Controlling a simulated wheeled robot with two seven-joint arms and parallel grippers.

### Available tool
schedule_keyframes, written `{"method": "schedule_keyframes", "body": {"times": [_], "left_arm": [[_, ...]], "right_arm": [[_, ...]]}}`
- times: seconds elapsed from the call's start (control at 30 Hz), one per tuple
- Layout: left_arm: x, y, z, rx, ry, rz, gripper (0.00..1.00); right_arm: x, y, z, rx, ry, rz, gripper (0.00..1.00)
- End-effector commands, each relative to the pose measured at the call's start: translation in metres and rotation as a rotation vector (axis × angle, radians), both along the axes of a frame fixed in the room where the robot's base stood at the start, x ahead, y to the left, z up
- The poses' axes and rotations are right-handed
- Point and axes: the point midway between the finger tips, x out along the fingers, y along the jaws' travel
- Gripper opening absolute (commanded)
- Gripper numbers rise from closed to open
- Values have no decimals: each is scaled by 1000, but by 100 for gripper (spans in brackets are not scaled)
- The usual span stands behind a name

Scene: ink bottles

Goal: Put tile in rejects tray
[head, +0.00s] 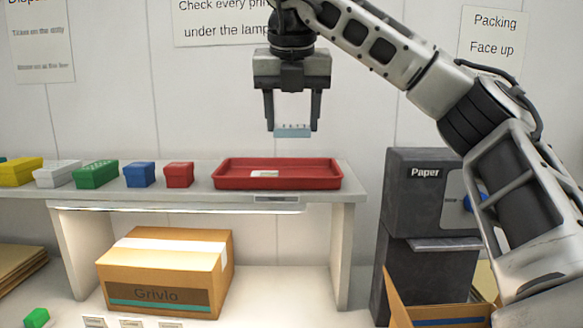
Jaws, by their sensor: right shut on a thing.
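My right gripper (292,127) is shut on a small light-blue tile (293,132). It holds the tile in the air above the red tray (320,182) on the shelf, clear of the rim. A small pale piece (264,173) lies inside the tray at its left part. The tray's own label is not readable in this view. My left gripper is not in view.
Several coloured boxes stand left of the tray on the shelf (205,198), the nearest a red box (179,175) and a blue box (139,174). Below is a cardboard carton (165,270). A dark paper dispenser (420,200) stands to the right.

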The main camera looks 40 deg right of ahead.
Motion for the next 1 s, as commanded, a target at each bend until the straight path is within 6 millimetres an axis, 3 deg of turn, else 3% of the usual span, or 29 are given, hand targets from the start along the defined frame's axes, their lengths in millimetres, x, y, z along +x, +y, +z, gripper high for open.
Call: {"method": "schedule_keyframes", "body": {"times": [0.2, 0.4, 0.77, 1.0], "left_arm": [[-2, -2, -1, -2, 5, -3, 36], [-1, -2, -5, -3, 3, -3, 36], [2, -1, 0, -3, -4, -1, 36], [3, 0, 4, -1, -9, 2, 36]], "right_arm": [[31, -46, -28, 7, 7, -4, 29], [45, -67, -61, 3, 5, 0, 29], [58, -89, -89, 0, 4, -1, 29], [58, -88, -114, 0, 1, 0, 29]]}}
